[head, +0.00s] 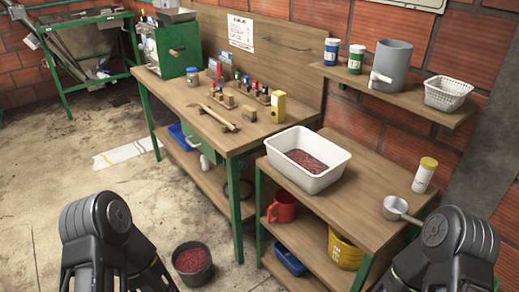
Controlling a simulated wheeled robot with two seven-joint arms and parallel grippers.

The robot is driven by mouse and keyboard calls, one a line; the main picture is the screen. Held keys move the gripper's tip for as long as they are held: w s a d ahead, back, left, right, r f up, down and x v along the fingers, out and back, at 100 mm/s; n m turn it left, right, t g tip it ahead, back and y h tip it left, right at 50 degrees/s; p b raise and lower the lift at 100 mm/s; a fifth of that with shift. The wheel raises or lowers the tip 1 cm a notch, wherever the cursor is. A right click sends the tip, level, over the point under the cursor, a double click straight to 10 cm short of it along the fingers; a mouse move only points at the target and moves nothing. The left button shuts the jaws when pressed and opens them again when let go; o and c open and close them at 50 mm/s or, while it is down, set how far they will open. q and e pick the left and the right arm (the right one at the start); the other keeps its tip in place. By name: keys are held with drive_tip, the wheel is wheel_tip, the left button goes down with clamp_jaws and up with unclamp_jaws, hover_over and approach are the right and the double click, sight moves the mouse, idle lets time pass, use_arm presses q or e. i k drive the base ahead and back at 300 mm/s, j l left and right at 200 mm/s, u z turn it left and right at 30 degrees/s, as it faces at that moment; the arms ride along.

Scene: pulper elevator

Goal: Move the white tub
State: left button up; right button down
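The white tub (329,174) is an open rectangular container with reddish-brown contents inside. It sits upright on the top of the lower wooden bench (372,205), near that bench's left end. My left arm shows at the bottom left and my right arm at the bottom right. Only dark arm links are visible, and both are apart from the tub. Neither gripper's fingers show in the head view.
A metal saucepan (396,207) and a yellow-lidded shaker (424,175) stand right of the tub. The taller workbench (180,97) with tools adjoins at left. A dark bucket (192,264) of red berries is on the floor. A wall shelf (408,96) hangs above.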

sight(314, 163)
drive_tip(key=i+j+u, duration=0.2)
drive_tip(key=i+j, duration=0.95)
drive_tip(key=i, duration=0.15)
